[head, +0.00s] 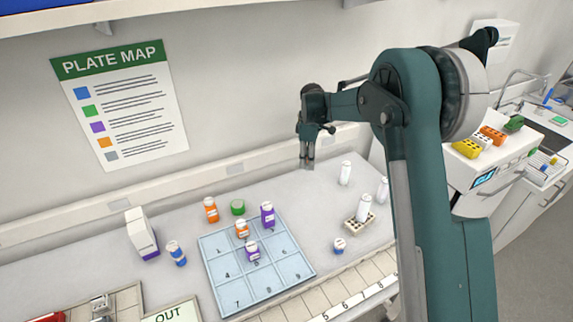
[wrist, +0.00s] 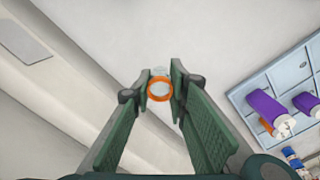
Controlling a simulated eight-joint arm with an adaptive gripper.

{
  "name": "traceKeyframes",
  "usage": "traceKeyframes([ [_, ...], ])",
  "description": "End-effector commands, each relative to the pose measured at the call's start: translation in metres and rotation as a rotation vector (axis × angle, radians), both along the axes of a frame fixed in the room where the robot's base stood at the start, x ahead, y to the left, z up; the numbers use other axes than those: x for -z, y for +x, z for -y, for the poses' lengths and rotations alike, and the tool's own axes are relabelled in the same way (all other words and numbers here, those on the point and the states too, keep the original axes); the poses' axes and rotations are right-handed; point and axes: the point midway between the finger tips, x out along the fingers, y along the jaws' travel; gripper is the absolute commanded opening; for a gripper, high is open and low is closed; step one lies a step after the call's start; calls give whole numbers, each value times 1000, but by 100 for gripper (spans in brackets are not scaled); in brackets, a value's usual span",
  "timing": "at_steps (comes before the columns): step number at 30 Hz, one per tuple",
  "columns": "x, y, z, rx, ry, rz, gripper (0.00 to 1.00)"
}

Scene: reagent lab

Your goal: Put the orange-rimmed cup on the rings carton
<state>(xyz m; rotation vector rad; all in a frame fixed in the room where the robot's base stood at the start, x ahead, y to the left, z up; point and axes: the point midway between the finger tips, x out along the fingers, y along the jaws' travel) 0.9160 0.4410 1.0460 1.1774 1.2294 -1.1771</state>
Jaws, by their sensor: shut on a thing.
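My gripper (head: 307,162) is raised above the bench near the back wall, pointing down. In the wrist view, my gripper (wrist: 161,90) is shut on the orange-rimmed cup (wrist: 160,98), whose orange ring shows between the fingertips. In the head view the cup is mostly hidden at the fingertips. A tall white carton with a purple band (head: 141,233) stands upright on the bench at the left, well away from my gripper. Its label is too small to read, so I cannot tell whether it is the rings carton.
A blue numbered grid mat (head: 222,272) holds orange and purple bottles. Near it stand an orange bottle (head: 211,210), a green cup (head: 238,207) and a blue-labelled bottle (head: 177,253). A small rack (head: 357,225) and white bottles (head: 345,173) stand at the right.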

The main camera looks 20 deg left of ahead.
Motion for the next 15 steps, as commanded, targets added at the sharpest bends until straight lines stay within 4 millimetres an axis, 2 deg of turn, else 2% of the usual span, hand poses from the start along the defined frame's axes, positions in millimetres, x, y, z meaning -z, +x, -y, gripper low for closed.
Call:
traceKeyframes([
  [10,-1,-1,-3,-1,0,0,8],
  [15,-5,-9,-18,-6,0,0,8],
])
